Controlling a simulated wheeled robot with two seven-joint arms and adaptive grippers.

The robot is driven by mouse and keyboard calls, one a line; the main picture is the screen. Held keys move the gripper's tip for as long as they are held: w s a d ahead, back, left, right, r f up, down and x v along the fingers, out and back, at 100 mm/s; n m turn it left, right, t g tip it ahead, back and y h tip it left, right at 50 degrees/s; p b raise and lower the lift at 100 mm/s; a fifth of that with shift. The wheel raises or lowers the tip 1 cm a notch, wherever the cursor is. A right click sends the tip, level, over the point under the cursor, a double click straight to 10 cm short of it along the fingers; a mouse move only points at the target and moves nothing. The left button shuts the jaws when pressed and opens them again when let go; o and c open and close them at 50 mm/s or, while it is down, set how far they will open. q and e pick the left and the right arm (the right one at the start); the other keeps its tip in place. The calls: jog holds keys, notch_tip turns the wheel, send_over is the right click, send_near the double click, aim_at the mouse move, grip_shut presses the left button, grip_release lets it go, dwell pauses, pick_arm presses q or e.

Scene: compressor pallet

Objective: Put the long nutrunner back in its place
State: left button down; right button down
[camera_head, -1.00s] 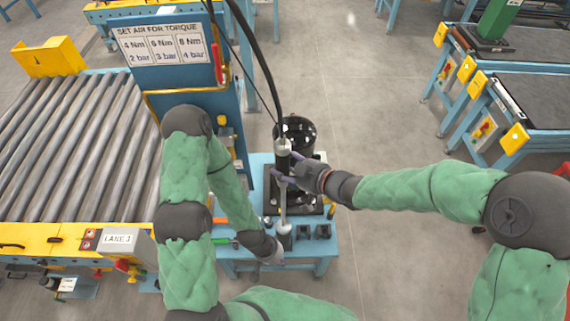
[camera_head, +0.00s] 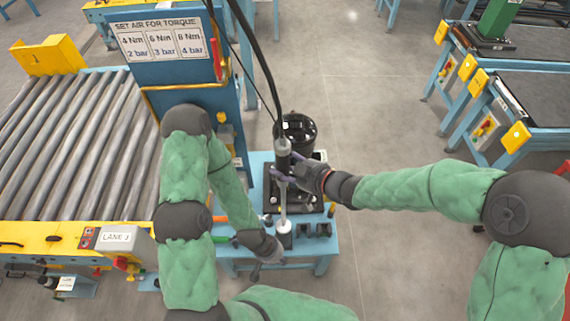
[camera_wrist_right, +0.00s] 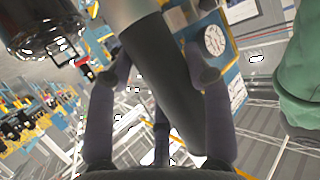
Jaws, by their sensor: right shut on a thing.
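The long nutrunner (camera_head: 283,200) hangs upright, with a dark grip, a slim silver shaft and a black hose above. My right gripper (camera_head: 284,172) is shut around its dark body, which also fills the middle of the right wrist view (camera_wrist_right: 165,80). The shaft's lower end is at a small holder at the left of a row of dark holders (camera_head: 313,230) on the blue table (camera_head: 325,250). I cannot tell whether it is seated. My left gripper (camera_head: 266,268) is empty at the table's front edge, its fingers apart.
A black compressor (camera_head: 299,130) stands behind the nutrunner. A blue post with a torque sign (camera_head: 160,43) stands behind left. A roller conveyor (camera_head: 75,150) is on the left. Green-handled and orange-handled tools lie beside my left forearm. Floor on the right is clear.

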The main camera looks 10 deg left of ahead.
jog(key=shift+w+f+b, duration=0.1)
jog(key=shift+f+b, duration=0.2)
jog(key=shift+b, duration=0.05)
dwell(0.3)
jog(key=shift+c, duration=2.1)
grip_release()
jog(key=shift+f, duration=0.1)
jog(key=shift+f, duration=0.2)
jog(key=shift+s+d+r, duration=0.3)
jog(key=shift+d, duration=0.2)
jog(key=v, duration=1.1)
jog(key=shift+f, duration=0.1)
